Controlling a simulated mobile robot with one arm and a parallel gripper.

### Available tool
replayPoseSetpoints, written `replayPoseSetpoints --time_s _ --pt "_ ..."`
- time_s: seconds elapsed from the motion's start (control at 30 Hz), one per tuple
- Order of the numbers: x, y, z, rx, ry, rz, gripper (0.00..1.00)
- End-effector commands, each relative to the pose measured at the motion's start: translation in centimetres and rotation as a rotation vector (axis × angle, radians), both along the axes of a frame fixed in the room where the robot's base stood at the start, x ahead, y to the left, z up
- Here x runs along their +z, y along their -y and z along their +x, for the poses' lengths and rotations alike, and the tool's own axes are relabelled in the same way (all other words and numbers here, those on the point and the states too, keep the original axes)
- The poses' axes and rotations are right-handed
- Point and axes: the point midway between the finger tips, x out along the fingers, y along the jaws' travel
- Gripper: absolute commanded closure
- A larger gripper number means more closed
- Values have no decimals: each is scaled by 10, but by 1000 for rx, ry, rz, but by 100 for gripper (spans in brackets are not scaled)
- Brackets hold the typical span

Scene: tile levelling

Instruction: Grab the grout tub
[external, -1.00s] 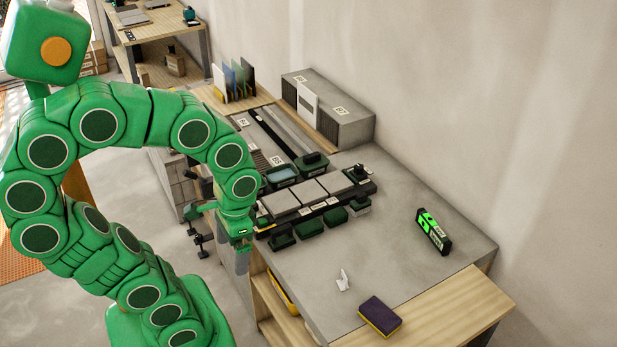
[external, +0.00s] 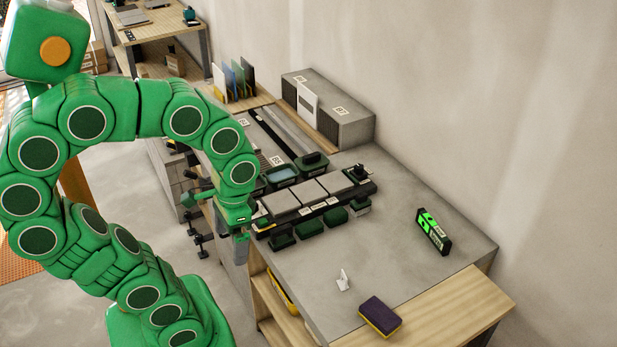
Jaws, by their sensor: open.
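Two small dark green tubs sit side by side on the bench behind the row of grey tiles. One tub (external: 281,179) has pale blue-grey contents, and the other tub (external: 312,165) has a dark thing on top. I cannot tell for sure which, if either, is the grout tub. My gripper (external: 240,254) points down at the bench's left edge, in front of and to the left of both tubs and apart from them. It is open, and nothing shows between its fingers, though they are small and partly hidden.
Grey tiles (external: 314,190) lie in a dark frame with several green blocks along its near side. A green-lit device (external: 433,232), a small white piece (external: 343,281) and a dark sponge-like block (external: 380,316) lie to the right. The bench middle (external: 385,250) is clear.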

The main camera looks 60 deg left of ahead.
Motion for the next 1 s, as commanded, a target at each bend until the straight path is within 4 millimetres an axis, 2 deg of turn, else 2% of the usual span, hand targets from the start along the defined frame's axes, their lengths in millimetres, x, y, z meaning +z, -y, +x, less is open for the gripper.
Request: replayPoseSetpoints --time_s 0.2,0.57,0.77,0.87,1.0 --pt "19 0 0 0 1 0 0" --pt "16 -37 32 86 98 83 0" --pt "17 -70 57 148 180 157 0" --pt "20 -94 73 188 236 208 0" --pt "28 -141 98 251 341 306 0"
